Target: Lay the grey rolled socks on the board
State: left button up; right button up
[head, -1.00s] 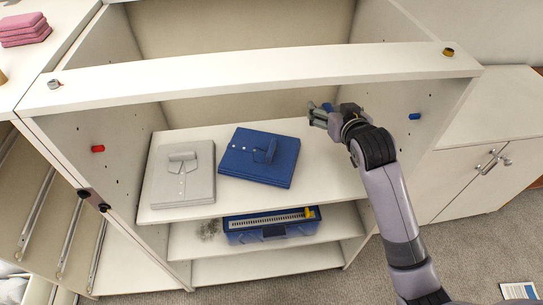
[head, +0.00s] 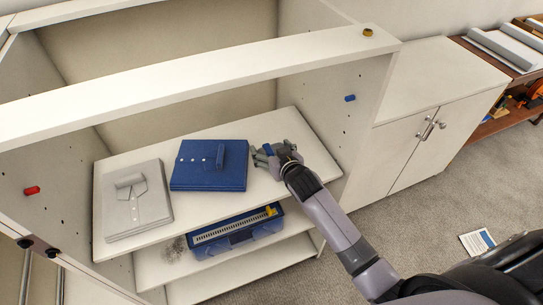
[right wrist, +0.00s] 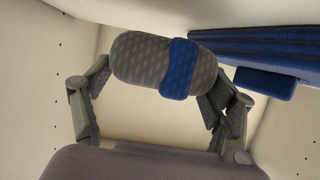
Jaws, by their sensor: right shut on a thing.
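The grey rolled socks with a blue band (right wrist: 150,62) are between the fingers of my right gripper (right wrist: 155,105) in the right wrist view. In the head view my right gripper (head: 266,156) is shut on them, and only a small blue and grey part of the roll (head: 268,150) shows. The gripper is at the upper white shelf board (head: 290,125), just right of the folded blue shirt. I cannot tell whether the roll touches the board. My left gripper is not in view.
A folded blue shirt (head: 200,172) and a folded white shirt (head: 150,211) lie on the upper board. A blue box (head: 238,238) stands on the shelf below. The cabinet's front top rail (head: 200,79) crosses above. Board to the gripper's right is bare.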

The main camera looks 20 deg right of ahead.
jog(key=shift+f, duration=1.6)
jog(key=shift+f, duration=0.15)
jog(key=o, duration=1.2)
jog(key=shift+c, duration=0.2)
jog(key=shift+r, duration=0.25)
jog(key=v, duration=1.2)
